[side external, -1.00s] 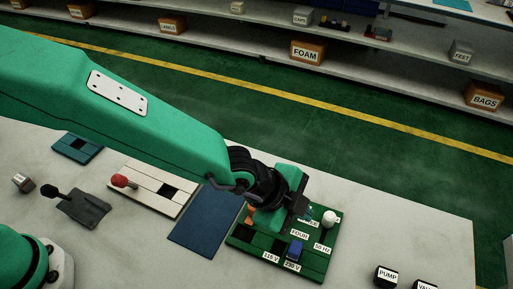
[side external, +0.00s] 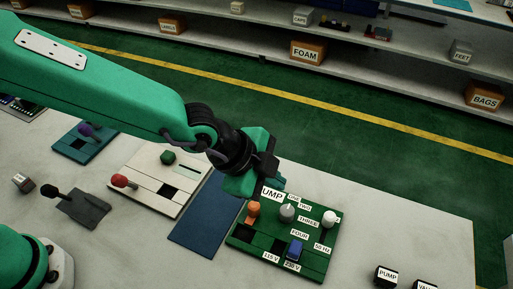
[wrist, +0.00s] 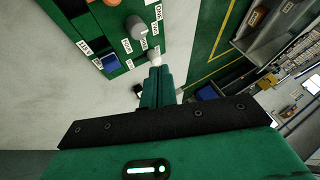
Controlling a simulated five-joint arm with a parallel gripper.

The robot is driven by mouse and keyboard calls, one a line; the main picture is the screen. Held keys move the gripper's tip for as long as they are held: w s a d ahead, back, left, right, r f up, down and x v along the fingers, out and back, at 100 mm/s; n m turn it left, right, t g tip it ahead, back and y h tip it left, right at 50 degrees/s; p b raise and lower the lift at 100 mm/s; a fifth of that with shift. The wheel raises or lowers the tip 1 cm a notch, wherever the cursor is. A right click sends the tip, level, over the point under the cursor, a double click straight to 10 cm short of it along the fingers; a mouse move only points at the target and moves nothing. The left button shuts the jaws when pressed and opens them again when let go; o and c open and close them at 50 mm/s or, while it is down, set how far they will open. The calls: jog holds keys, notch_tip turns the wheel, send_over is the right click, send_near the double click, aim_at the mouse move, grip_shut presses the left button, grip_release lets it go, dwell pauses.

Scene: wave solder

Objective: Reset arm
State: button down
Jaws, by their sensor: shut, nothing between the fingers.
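My gripper (side external: 268,178) is in the air above the back left of the green panel (side external: 318,270). It is shut and empty. In the wrist view its closed fingers (wrist: 157,76) point toward the panel's edge. The panel carries an orange knob (side external: 253,210), a grey knob (side external: 287,213) with number labels around it, a white knob (side external: 330,218) and a blue rocker (side external: 294,248) by the voltage labels. The grey knob (wrist: 136,27) and blue rocker (wrist: 110,62) also show in the wrist view. The gripper overlaps the panel's back left corner in the side view.
Left of the panel lie a blue mat (side external: 200,225), a cream board (side external: 143,190) with red and green knobs, a teal board (side external: 75,150) and a dark lever plate (side external: 85,208). Labelled blocks, one marked PUMP (side external: 387,276), stand at front right.

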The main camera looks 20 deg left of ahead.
jog(key=a+r+n+y, duration=0.1)
jog(key=a+r+n, duration=0.2)
jog(key=a, duration=0.5)
jog(key=a+r+n+t+y, duration=0.1)
jog(key=a+r+n, duration=0.2)
jog(key=a, duration=0.4)
jog(key=a+r+n+y, duration=0.15)
jog(key=a+r, duration=0.25)
jog(key=a, duration=0.4)
jog(key=s+a+r+n+y, duration=0.1)
jog(key=s+a+n+y, duration=0.1)
jog(key=s+a+n, duration=0.8)
jog(key=s+a, duration=0.2)
jog(key=a, duration=0.3)
jog(key=shift+s+a, duration=0.35)
jog(key=shift+a, duration=0.05)
